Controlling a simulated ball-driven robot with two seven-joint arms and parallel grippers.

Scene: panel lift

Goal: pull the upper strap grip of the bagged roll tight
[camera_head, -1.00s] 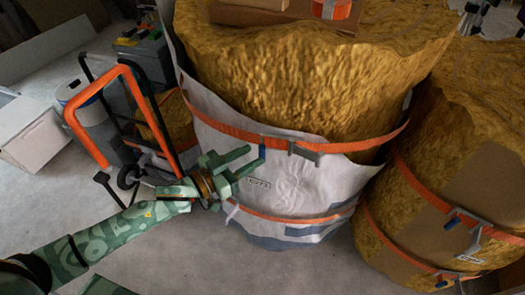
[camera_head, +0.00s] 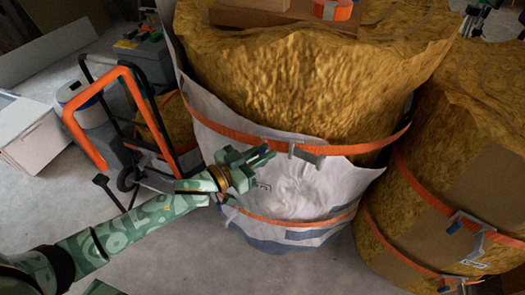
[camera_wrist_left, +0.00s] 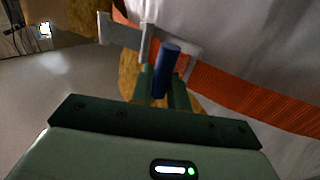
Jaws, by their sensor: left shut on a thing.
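The bagged roll, yellow wool in a white bag (camera_head: 300,188), stands upright at centre in the head view. Its upper orange strap (camera_head: 370,147) runs around it through a grey metal buckle (camera_head: 308,153). My left gripper (camera_head: 264,156) is at the front of the bag, left of that buckle. It is shut on the blue strap grip (camera_wrist_left: 167,68), which stands between its two green fingers in the left wrist view. There the strap (camera_wrist_left: 250,100) runs right from the grey buckle (camera_wrist_left: 148,42). In the head view the fingers mostly hide the grip. My right gripper is not in view.
A lower orange strap (camera_head: 300,222) circles the bag. A second strapped roll (camera_head: 470,165) stands close on the right. An orange-framed hand cart (camera_head: 128,80) is left of the bag, near my left arm. A white box (camera_head: 32,135) sits far left. Boxes lie on top of the roll.

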